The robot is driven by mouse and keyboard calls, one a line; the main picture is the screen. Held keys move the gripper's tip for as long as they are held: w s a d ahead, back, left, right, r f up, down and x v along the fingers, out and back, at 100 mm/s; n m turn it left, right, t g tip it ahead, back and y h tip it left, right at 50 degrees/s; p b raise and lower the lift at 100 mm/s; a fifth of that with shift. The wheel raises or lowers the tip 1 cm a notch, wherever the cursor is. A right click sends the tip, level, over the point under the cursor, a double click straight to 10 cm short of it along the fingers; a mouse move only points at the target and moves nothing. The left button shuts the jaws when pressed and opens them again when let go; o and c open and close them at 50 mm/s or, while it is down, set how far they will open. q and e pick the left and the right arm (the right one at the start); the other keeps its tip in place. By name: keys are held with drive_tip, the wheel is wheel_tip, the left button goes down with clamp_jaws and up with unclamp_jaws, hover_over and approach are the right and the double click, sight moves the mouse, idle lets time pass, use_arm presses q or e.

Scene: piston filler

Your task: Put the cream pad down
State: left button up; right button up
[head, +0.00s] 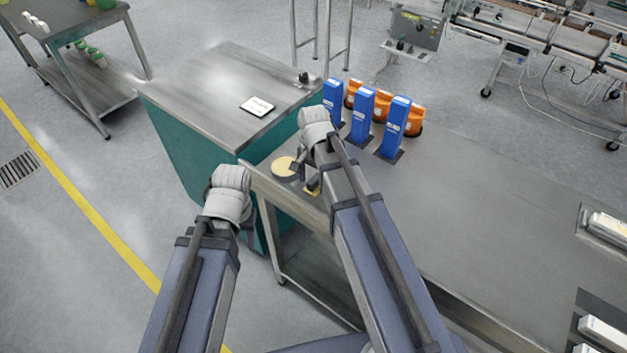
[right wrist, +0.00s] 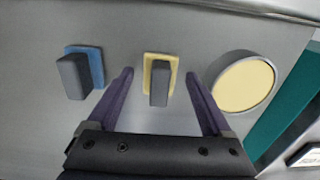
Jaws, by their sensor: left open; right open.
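The cream pad (right wrist: 148,62), a cream square base with a dark grey block grip, is on the grey metal table in the right wrist view. Its cream edge also shows in the head view (head: 313,192), partly behind my right arm. My right gripper (right wrist: 160,76) is open, with one finger on each side of the grip and a gap on both sides. In the head view, my right gripper (head: 301,168) is mostly hidden by its wrist. My left gripper (head: 248,226) is off the table's left end, mostly hidden by its own wrist.
A round cream-topped dish (right wrist: 245,82) lies right of the pad, and a blue pad (right wrist: 82,70) with a grey grip lies left. Blue upright boxes (head: 361,115) and orange bins (head: 414,121) stand behind. A teal-sided cabinet (head: 185,150) adjoins the table. The table's middle is clear.

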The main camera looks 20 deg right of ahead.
sight(314, 180)
drive_tip(key=shift+r, duration=0.1)
wheel_tip(314, 180, up, 12)
drive_tip(key=p, duration=1.2)
drive_tip(key=s+a+n, duration=0.4)
drive_tip(key=s, duration=0.1)
drive_tip(key=s+a+n, duration=0.2)
drive_tip(key=shift+s+n+h, duration=0.15)
drive_tip(key=shift+n+h, duration=0.15)
drive_tip(key=s+a+n, duration=0.4)
drive_tip(key=s+n, duration=0.2)
drive_tip(key=n, duration=0.1)
drive_tip(key=shift+s+r+n+h, duration=0.15)
drive_tip(key=shift+s+n+h, duration=0.15)
drive_tip(key=shift+s, duration=0.1)
drive_tip(key=shift+a, duration=0.1)
